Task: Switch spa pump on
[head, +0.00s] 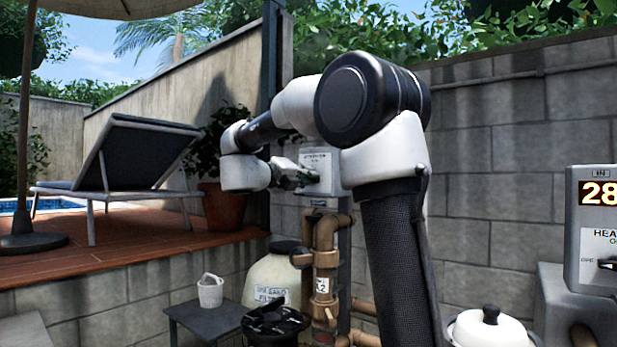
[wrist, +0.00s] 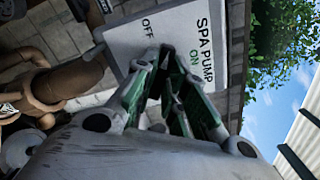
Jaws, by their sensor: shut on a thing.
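The spa pump switch box (head: 318,160) is a pale grey panel mounted on a post near the middle of the head view. In the wrist view the box (wrist: 130,38) appears turned sideways, with the words SPA PUMP, ON and OFF on its face. My gripper (head: 303,178) is at the front of the box. In the wrist view my gripper's green-padded fingers (wrist: 163,60) meet at the face, beside the ON and OFF labels. They are shut on the switch handle, which they hide. Whether the handle points to ON or OFF cannot be told.
Brown pipes (head: 326,255) and a sand filter (head: 272,278) stand below the box. A small table (head: 200,317) holds a white bucket (head: 210,291). A heater panel (head: 592,230) showing 28 is at the right edge. A block wall (head: 500,150) stands behind.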

